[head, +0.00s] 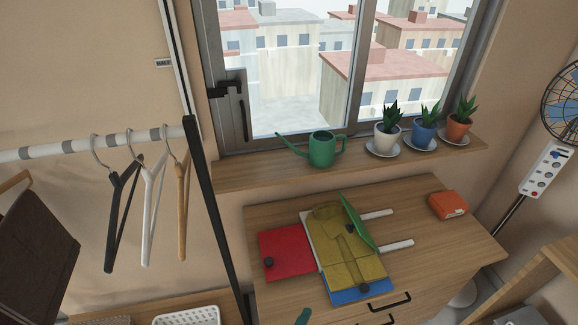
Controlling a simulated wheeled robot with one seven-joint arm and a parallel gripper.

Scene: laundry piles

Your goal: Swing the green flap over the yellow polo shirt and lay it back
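The green flap (359,221) of the folding board stands raised and tilted along the right side of the board. A dark knob (349,229) shows beside its inner face. The yellow polo shirt (345,255) lies flat on the board and covers most of its middle. The red flap (287,253) lies flat on the left, with a dark knob, clear of the shirt. The blue flap (362,290) shows under the shirt's near end. My gripper is not in view.
Two white bars (398,245) lie right of the green flap. An orange box (449,205) sits at the wooden top's right (440,255). A green watering can (322,149) and potted plants stand on the sill behind.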

